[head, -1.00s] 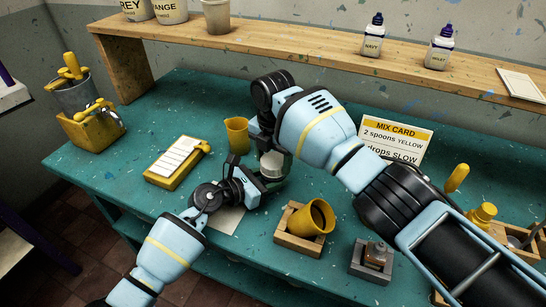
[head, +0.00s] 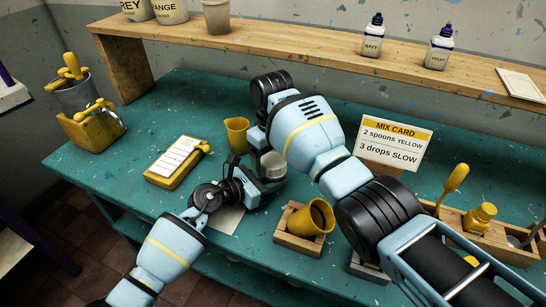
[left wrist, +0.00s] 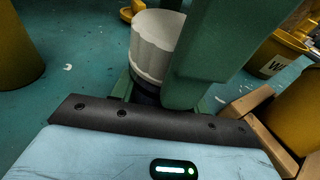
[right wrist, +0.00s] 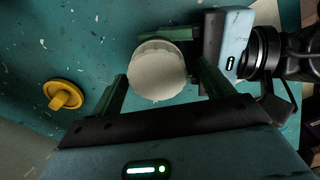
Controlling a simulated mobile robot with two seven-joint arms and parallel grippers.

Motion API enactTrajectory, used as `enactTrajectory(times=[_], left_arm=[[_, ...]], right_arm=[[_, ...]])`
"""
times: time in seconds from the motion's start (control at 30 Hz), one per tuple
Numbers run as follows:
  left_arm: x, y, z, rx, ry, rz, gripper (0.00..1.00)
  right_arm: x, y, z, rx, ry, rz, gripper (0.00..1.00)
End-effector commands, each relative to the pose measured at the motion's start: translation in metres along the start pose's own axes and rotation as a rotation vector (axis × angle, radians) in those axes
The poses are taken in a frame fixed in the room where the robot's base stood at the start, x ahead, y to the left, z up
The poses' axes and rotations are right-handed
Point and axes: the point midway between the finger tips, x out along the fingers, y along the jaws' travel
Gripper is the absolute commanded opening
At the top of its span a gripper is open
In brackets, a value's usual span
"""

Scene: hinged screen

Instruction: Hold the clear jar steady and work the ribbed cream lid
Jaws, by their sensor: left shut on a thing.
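The ribbed cream lid (right wrist: 157,72) shows from above in the right wrist view, and from the side in the left wrist view (left wrist: 153,45). It sits upright on the jar (left wrist: 145,94), which is mostly hidden; only a dark strip shows under the lid. My left gripper (head: 264,180) is shut on the jar, low down. My right gripper (right wrist: 160,82) points down from above with one finger on each side of the lid. It is open, with a gap between the lid and the right-hand finger; contact on the other side is unclear.
A yellow cup (head: 237,135) stands close behind the jar. A wooden box with a tilted yellow cup (head: 318,215) is close at the right. The mix card (head: 394,143) stands behind my right arm. The table front left is clear.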

Motion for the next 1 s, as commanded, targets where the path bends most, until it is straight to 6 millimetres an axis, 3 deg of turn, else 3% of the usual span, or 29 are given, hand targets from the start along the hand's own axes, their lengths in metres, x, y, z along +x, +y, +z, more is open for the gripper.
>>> enactTrajectory(times=[0.43,0.9,1.0], left_arm=[[0.000,-0.001,-0.006,0.000,0.010,-0.002,0.09],[0.000,-0.001,-0.005,0.001,0.010,-0.001,0.09],[0.000,0.000,-0.005,0.001,0.009,-0.001,0.09]], right_arm=[[-0.007,0.000,0.000,-0.003,0.000,-0.001,0.90],[-0.096,0.000,0.000,-0.001,0.003,0.002,0.90],[-0.107,0.002,0.001,-0.001,0.002,0.005,0.90]])
